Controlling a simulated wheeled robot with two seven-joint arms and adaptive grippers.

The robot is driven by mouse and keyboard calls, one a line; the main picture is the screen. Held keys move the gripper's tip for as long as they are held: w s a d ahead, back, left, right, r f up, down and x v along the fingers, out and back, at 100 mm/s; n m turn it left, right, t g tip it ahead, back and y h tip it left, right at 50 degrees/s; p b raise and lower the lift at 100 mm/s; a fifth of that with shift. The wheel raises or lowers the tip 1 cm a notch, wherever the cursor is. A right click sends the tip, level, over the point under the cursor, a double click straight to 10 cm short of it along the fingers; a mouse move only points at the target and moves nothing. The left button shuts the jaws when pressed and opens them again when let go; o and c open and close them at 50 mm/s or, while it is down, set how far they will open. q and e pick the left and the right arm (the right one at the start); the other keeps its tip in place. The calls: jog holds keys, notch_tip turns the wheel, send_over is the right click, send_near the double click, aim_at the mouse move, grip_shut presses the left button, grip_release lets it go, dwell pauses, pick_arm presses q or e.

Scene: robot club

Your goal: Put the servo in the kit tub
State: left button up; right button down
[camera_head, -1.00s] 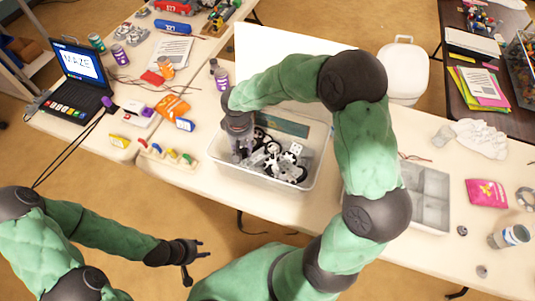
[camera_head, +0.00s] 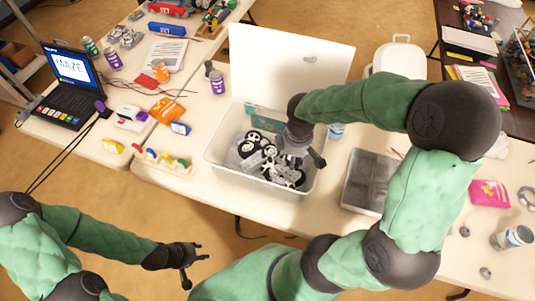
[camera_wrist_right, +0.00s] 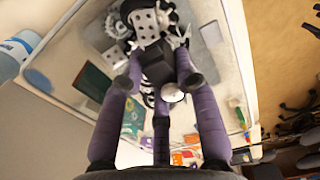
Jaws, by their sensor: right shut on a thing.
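The kit tub (camera_head: 232,171) is a translucent white bin in the middle of the head view, holding wheels, gears and white parts. My right gripper (camera_head: 302,157) is over its right part, pointing down. In the right wrist view my right gripper (camera_wrist_right: 160,84) is shut on a small black block with a round white disc, which looks like the servo (camera_wrist_right: 157,63). Tub parts show beyond it. I cannot tell whether it touches them. In the head view the servo is not distinguishable. My left gripper (camera_head: 194,262) is open and empty, low at left, away from the table.
A white lid (camera_head: 285,62) stands upright behind the tub. A grey divided tray (camera_head: 366,180) is at right, partly behind my right arm. A wooden rack of coloured pieces (camera_head: 160,162) and an orange packet (camera_head: 167,108) lie left. A laptop (camera_head: 68,80) is farther left.

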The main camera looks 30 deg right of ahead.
jog(key=w+a+f+b, duration=0.15)
jog(key=w+f, duration=0.25)
jog(key=w, duration=0.5)
jog(key=b, duration=0.2)
send_over(268, 156)
jog(key=f, duration=0.3)
jog(key=s+f, duration=0.1)
jog(key=f, duration=0.1)
jog(key=shift+w+f+b, duration=0.25)
jog(key=shift+f+b, duration=0.2)
jog(key=shift+f, duration=0.5)
jog(key=shift+w+f+b, duration=0.2)
jog(key=shift+f+b, duration=0.25)
jog(key=shift+f, duration=0.5)
jog(key=shift+a+f, duration=0.1)
jog(key=shift+f, duration=0.05)
jog(key=c, duration=0.9)
grip_release()
notch_tip(268, 156, up, 12)
jog(key=p, duration=0.3)
jog(key=shift+p, duration=0.4)
